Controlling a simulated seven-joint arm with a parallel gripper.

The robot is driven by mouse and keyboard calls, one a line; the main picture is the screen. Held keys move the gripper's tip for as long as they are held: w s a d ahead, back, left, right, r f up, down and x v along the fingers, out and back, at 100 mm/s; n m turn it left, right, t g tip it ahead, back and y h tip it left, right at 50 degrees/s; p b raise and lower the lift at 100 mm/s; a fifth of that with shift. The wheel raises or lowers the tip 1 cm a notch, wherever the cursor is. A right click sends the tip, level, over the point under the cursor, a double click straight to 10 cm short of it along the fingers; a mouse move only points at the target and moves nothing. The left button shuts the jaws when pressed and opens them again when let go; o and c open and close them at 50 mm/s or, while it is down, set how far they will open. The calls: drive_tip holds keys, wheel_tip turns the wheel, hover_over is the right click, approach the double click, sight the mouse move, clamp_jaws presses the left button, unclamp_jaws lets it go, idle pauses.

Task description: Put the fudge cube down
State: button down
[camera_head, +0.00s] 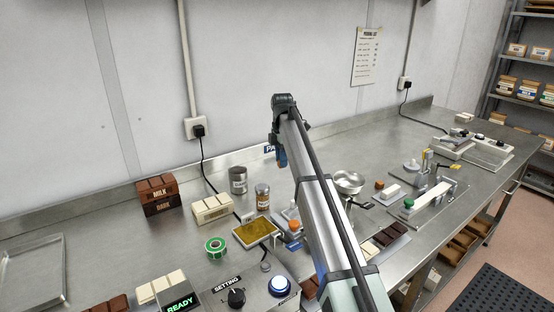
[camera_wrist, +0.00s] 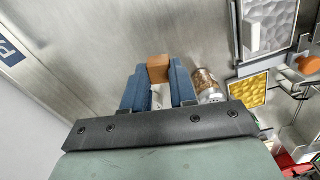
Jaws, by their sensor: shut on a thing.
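The fudge cube (camera_wrist: 158,68), a small caramel-brown block, is between the blue fingertips of my gripper (camera_wrist: 158,80) in the wrist view. My gripper is shut on it, and the cube sticks out a little past the tips. In the head view my gripper (camera_head: 281,157) shows only as a bit of blue beside the arm, in front of the wall at the back of the steel bench (camera_head: 130,245). The cube cannot be made out there. The cube appears to be held above the bench, with bare steel around it in the wrist view.
A grey tin (camera_head: 238,181) and a labelled jar (camera_head: 263,197) stand left of my arm. A gold-topped tray (camera_head: 256,231) lies in front of them. A metal bowl (camera_head: 348,182) is right of my arm. Bare steel lies along the back.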

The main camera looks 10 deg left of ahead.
drive_tip(key=w+d+r+m, duration=0.1)
drive_tip(key=w+d, duration=0.1)
drive_tip(key=d, duration=0.6)
drive_tip(key=w+d+r+m, duration=0.1)
drive_tip(key=w+d, duration=0.1)
drive_tip(key=d, duration=0.5)
wheel_tip(320, 180, up, 2)
drive_tip(key=m, duration=0.3)
hover_over(350, 174)
drive_tip(key=s, duration=0.5)
drive_tip(key=shift+s+a+m, duration=0.25)
drive_tip(key=shift+a+m, duration=0.15)
drive_tip(key=shift+m, duration=0.4)
drive_tip(key=shift+f, duration=5.4)
drive_tip(key=c, duration=0.8)
unclamp_jaws()
